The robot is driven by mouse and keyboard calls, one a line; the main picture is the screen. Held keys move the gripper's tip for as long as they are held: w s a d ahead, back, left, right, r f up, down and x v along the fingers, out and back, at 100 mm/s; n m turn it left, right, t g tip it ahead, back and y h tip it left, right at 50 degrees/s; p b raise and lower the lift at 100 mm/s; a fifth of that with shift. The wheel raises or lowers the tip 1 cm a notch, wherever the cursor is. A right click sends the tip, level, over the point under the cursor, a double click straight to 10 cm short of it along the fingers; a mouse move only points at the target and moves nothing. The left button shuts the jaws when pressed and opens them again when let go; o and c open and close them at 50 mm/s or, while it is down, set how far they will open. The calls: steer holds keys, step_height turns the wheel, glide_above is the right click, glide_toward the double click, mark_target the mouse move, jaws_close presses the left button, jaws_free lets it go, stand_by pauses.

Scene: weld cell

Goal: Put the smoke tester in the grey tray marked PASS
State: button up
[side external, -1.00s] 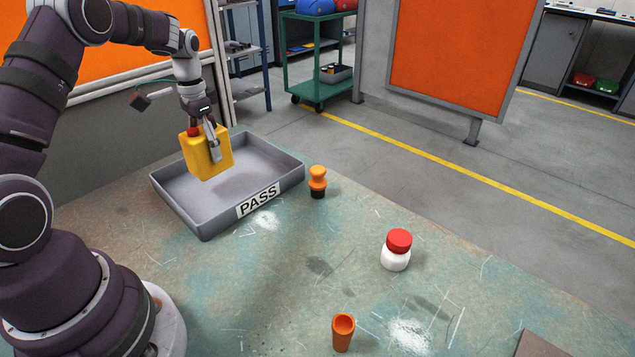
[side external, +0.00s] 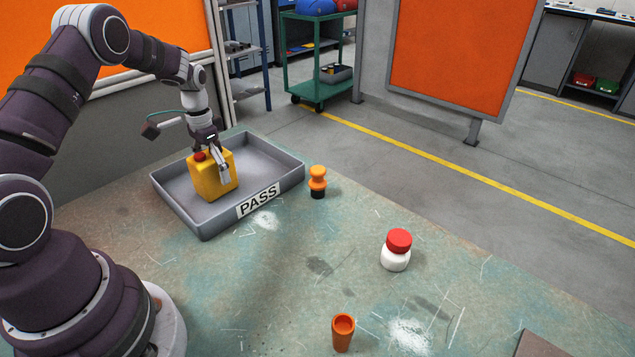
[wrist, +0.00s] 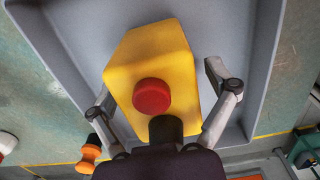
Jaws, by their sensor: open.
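A yellow box-like can with a red cap (side external: 213,182) stands upright on the floor of the grey tray marked PASS (side external: 265,158), towards its left half. No label on it shows that it is the smoke tester. My gripper (side external: 214,166) is over the can with its fingers down at either side of it. In the wrist view the yellow can (wrist: 155,60) lies between the two spread fingers of my open gripper (wrist: 160,92), with a visible gap at the right finger. The tray's floor and wall (wrist: 230,20) show around the can.
An orange knobbed piece with a black foot (side external: 317,182) stands just right of the tray. A white jar with a red lid (side external: 396,250) and an orange cup (side external: 343,332) stand farther right and nearer. The worn green bench between them is clear.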

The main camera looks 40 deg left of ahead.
mark_target(209, 155)
step_height(209, 155, up, 12)
steer(key=shift+r, duration=0.1)
steer(key=s+d+r+t, duration=0.3)
steer(key=d+r, duration=0.4)
steer(key=d, duration=0.4)
steer(key=s+d+f+t, duration=0.1)
steer(key=s+d+t, duration=0.1)
steer(key=s+d, duration=0.5)
steer(key=shift+s+d+f+t, duration=0.25)
steer(key=shift+s+t, duration=0.05)
steer(key=shift+s, duration=0.2)
